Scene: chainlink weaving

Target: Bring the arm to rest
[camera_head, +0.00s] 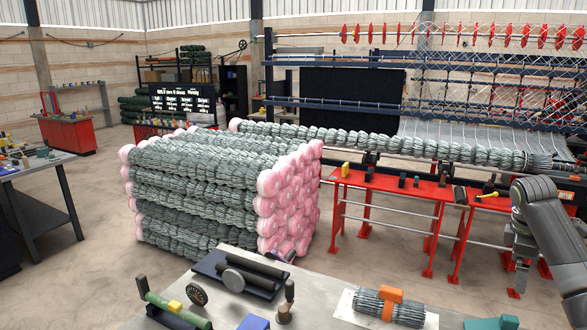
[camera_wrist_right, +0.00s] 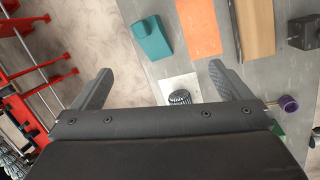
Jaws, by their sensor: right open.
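My right gripper (camera_wrist_right: 160,70) is open, its two dark fingers wide apart with nothing held between them. It is above the front edge of the grey workbench (camera_wrist_right: 145,78), with bare floor under its left finger. A grey wire mesh roll (camera_head: 370,303) with an orange clamp (camera_head: 391,294) lies on a white sheet on the bench. The roll's end (camera_wrist_right: 180,97) shows between the fingers in the wrist view, apart from both. My left gripper is not in view.
A teal block (camera_wrist_right: 152,40), an orange sheet (camera_wrist_right: 198,27) and a wooden board (camera_wrist_right: 254,28) lie on the bench. A black roller tray (camera_head: 240,273) stands farther left. Behind are stacked mesh rolls (camera_head: 205,185) and a red stand (camera_head: 400,184). Open floor lies between.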

